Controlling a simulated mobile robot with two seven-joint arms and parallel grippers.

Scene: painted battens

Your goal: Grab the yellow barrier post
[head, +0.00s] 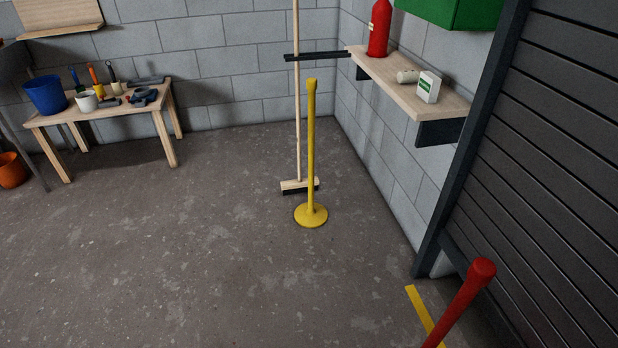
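The yellow barrier post (311,150) stands upright on the concrete floor, on its round yellow base (311,215). It is near the middle of the head view, a little in front of a broom. Nothing holds it. Neither of my grippers shows in the head view.
A broom (298,120) stands just behind the post. A wooden shelf (440,100) on the right wall carries a red bottle (379,28). A red post (462,303) stands at the lower right near a dark shutter (550,150). A workbench (110,113) stands left. The floor in front is clear.

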